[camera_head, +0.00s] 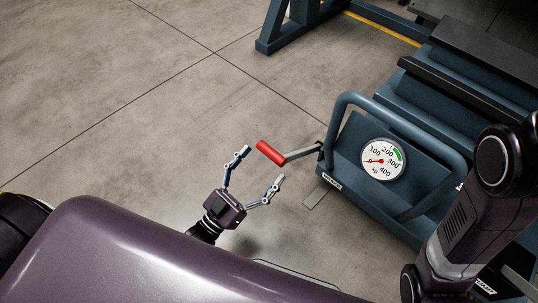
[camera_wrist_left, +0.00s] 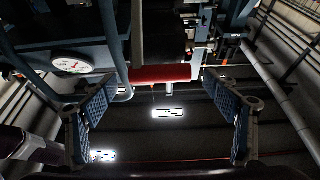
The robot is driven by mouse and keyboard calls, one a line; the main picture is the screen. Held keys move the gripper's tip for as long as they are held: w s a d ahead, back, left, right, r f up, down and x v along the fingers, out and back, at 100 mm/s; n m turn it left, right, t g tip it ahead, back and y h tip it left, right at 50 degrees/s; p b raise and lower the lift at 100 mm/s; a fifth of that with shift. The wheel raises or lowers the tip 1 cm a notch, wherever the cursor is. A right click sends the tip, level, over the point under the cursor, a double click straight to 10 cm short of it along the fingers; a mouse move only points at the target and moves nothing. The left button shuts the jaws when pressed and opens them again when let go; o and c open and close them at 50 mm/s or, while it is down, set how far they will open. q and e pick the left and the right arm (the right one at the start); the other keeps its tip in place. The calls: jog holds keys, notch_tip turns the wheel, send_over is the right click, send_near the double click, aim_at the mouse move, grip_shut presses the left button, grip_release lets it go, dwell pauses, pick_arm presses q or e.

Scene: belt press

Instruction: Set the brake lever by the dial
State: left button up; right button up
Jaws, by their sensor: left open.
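The brake lever is a grey arm (camera_head: 302,153) with a red handle (camera_head: 270,152), sticking out to the left from the blue machine. The round white dial (camera_head: 383,159) is on the machine's panel; its red needle points left, below the 100 mark, and a green band lies between about 200 and 300. My left gripper (camera_head: 259,171) is open and empty, its fingers pointing toward the red handle, just short of it. In the left wrist view the red handle (camera_wrist_left: 160,74) lies ahead between the open fingers (camera_wrist_left: 168,115), and the dial (camera_wrist_left: 72,65) is at left. My right gripper is out of view.
A blue tubular guard (camera_head: 345,110) rises around the dial panel, close to the lever. The blue machine frame (camera_head: 440,100) fills the right side. Another blue frame (camera_head: 275,35) stands at the top. Concrete floor (camera_head: 130,110) at left is clear.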

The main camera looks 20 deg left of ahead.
pick_arm(q)
jog(key=v, duration=0.8)
jog(key=shift+s, duration=0.2)
jog(key=shift+f, duration=0.15)
